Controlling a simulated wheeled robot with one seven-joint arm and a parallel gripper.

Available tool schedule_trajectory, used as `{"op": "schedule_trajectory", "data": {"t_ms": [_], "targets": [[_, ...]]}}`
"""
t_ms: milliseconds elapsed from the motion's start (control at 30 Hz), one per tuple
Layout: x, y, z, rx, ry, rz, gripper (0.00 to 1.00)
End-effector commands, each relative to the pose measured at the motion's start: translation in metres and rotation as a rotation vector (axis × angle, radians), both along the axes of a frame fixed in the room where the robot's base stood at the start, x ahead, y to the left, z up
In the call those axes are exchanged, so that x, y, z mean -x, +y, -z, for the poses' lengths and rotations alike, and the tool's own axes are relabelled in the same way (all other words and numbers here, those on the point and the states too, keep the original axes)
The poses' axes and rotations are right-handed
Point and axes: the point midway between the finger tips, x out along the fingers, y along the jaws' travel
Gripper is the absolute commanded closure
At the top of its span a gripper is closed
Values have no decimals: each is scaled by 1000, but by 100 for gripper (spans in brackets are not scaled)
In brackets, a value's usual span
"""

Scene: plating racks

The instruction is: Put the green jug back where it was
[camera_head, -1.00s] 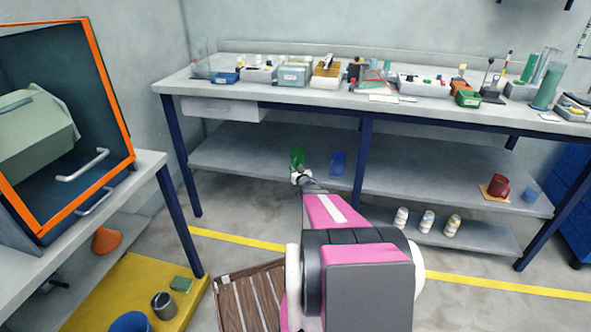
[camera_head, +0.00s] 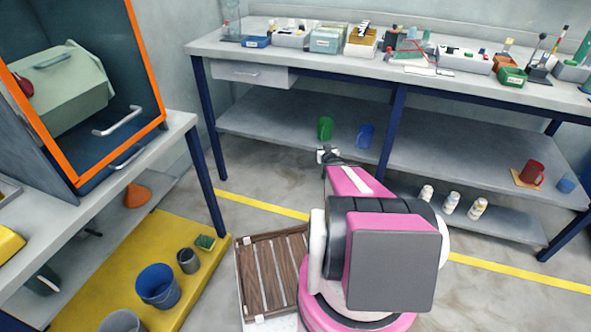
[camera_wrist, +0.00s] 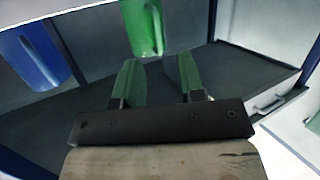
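The green jug (camera_head: 325,128) stands upright on the lower shelf (camera_head: 270,125) of the back workbench, left of a blue jug (camera_head: 365,136). My gripper (camera_head: 328,155) is in front of the shelf, nearer than the green jug and apart from it. In the wrist view, the two fingers of my gripper (camera_wrist: 156,68) are spread with nothing between them. The green jug (camera_wrist: 143,27) shows just beyond the fingertips, partly cut off by the top edge. The blue jug (camera_wrist: 33,55) is at the left there.
A red mug (camera_head: 532,173) on an orange mat and a blue cup (camera_head: 566,184) are at the shelf's right. White bottles (camera_head: 450,203) stand on a lower board. A wooden crate (camera_head: 268,236) and yellow platform (camera_head: 150,240) are at the left.

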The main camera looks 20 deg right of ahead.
Motion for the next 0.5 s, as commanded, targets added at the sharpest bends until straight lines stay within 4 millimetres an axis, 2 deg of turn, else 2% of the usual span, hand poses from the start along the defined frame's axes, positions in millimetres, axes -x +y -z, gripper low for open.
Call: {"op": "schedule_trajectory", "data": {"t_ms": [33,167,267,367,500], "targets": [[5,11,-8,-1,57,18,64],[19,34,-17,-13,241,66,64],[37,58,-23,-27,403,86,64],[60,85,-31,-46,570,89,64],[102,128,-45,-75,810,63,64]]}}
